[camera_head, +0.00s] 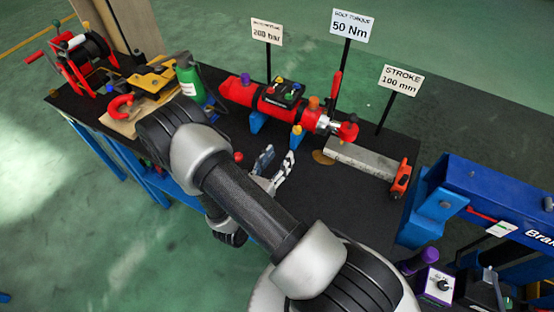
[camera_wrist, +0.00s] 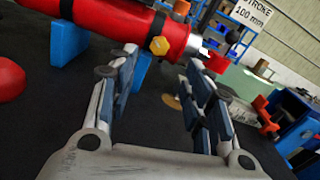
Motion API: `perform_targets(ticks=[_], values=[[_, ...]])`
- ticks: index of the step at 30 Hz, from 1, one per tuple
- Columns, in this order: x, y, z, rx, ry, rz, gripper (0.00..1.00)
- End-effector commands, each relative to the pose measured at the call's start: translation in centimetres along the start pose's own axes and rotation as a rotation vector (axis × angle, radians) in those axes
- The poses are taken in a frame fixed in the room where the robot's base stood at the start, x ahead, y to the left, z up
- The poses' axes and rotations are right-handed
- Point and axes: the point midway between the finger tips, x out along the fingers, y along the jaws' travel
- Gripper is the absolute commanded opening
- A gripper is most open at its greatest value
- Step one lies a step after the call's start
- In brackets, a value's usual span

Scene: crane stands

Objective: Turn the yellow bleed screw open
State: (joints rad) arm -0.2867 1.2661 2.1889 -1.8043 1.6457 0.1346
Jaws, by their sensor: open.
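The yellow bleed screw (camera_wrist: 159,46) is a small hex-shaped head on the side of the red hydraulic cylinder (camera_wrist: 110,20) in the wrist view. In the head view the screw (camera_head: 297,130) shows near the right end of the cylinder (camera_head: 238,92), which rests on blue supports. My gripper (camera_wrist: 162,68) is open and empty. In the wrist view its fingers point toward the cylinder, with the screw beyond and between the fingertips. In the head view my gripper (camera_head: 275,166) is in front of the cylinder, apart from the screw.
A grey bar (camera_head: 358,158) with a red end piece lies right of the cylinder on the black bench (camera_head: 330,210). A red ball-like knob (camera_wrist: 8,80) is left of my gripper. A green bottle (camera_head: 188,78) and red winch (camera_head: 83,55) stand left. Sign posts rise behind.

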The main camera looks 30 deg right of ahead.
Motion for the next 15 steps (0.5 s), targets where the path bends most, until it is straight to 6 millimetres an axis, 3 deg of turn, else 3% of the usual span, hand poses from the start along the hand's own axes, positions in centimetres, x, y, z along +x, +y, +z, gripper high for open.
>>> perform_targets(ticks=[11, 15], values=[[-0.5, 0.0, 0.0, 0.0, 0.001, 0.0, 0.46], [-1.4, 0.1, 0.1, 0.091, 0.002, 0.004, 0.46]])
